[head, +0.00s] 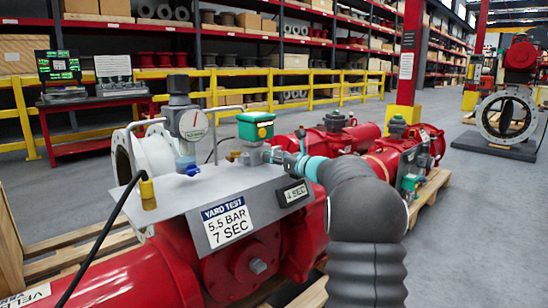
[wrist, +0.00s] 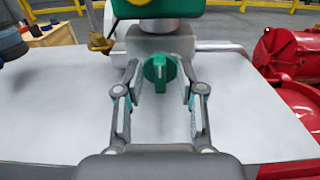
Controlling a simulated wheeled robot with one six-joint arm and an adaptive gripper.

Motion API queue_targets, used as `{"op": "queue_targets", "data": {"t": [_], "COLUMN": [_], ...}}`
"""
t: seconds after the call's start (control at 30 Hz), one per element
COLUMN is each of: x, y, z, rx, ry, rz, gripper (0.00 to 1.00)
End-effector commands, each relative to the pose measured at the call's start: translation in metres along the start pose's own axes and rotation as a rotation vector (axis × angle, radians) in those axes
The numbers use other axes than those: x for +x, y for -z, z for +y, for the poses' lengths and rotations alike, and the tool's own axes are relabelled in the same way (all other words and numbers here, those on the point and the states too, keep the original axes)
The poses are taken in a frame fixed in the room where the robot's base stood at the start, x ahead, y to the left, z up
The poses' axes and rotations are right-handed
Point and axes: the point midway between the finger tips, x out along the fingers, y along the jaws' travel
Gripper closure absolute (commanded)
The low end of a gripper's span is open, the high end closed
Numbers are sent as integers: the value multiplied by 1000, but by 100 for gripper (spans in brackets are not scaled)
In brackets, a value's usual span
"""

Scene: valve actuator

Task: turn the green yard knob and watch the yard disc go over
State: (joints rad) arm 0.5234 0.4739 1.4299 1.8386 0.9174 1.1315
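The green knob (wrist: 160,73) sits on the front of a grey block in the wrist view, with a pale mark running up and down its face. My gripper (wrist: 160,82) is open, one finger to each side of the knob, with visible gaps between fingers and knob. In the head view my gripper (head: 297,160) reaches in from the right at the grey block, and the knob is hidden there. Above the block is a green box (head: 255,126), also in the wrist view (wrist: 165,8). A yellow round part shows on it, cut off at the top; I cannot tell whether it is the disc.
A grey plate labelled YARD TEST (head: 228,222) lies below the block. A pressure gauge (head: 193,124) stands left of the green box. A brass-coloured fitting (wrist: 101,43) is left of the block. Red actuators (head: 325,138) lie behind and right.

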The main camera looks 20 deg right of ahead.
Motion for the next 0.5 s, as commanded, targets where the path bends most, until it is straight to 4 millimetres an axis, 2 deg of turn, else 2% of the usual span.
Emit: {"op": "queue_targets", "data": {"t": [0.17, 0.5], "x": [-21, -87], "y": [-1, -1], "z": [-1, -1], "rx": [-1, -2], "ry": [4, 4], "rz": [0, 0], "gripper": [61, 61]}}
